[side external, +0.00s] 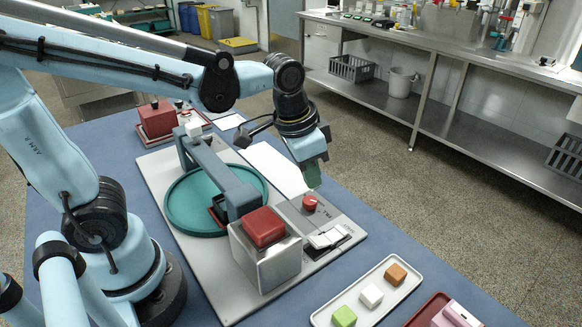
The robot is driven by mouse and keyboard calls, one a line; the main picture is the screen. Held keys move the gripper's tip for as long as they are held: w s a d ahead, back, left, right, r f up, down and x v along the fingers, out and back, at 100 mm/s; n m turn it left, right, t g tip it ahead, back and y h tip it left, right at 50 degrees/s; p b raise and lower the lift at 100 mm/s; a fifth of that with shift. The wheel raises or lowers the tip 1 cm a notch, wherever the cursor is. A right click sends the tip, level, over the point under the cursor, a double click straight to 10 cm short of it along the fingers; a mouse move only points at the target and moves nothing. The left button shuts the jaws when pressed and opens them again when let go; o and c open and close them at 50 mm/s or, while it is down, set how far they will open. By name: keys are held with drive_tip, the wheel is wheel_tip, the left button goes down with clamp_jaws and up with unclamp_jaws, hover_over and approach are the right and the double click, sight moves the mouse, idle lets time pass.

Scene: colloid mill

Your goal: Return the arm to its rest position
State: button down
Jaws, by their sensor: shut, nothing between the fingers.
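My gripper (312,176) points down at the end of my pale blue arm. It is shut and holds nothing. It is in the picture just above the red knob (311,203) on the grey base plate (190,250) of the mill. I cannot tell how large the gap between fingertips and knob is. The mill has a teal round dish (182,205), a grey bridge-like arm (217,172) over it, and a metal block with a red top (264,227). A pale rocker-like switch (325,238) sits beside the knob.
A white tray (318,318) with green, white and orange cubes lies at the front right. A red tray (415,318) with a pink block is beside it. A red box (157,118) stands at the back left. A white sheet (272,168) lies behind the gripper. Steel benches stand beyond the blue table.

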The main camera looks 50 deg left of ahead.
drive_tip(key=s+a+n+t, duration=0.3)
drive_tip(key=s+a+t, duration=0.1)
drive_tip(key=a, duration=0.1)
drive_tip(key=shift+r, duration=0.4)
drive_tip(key=shift+a, duration=0.1)
idle(0.5)
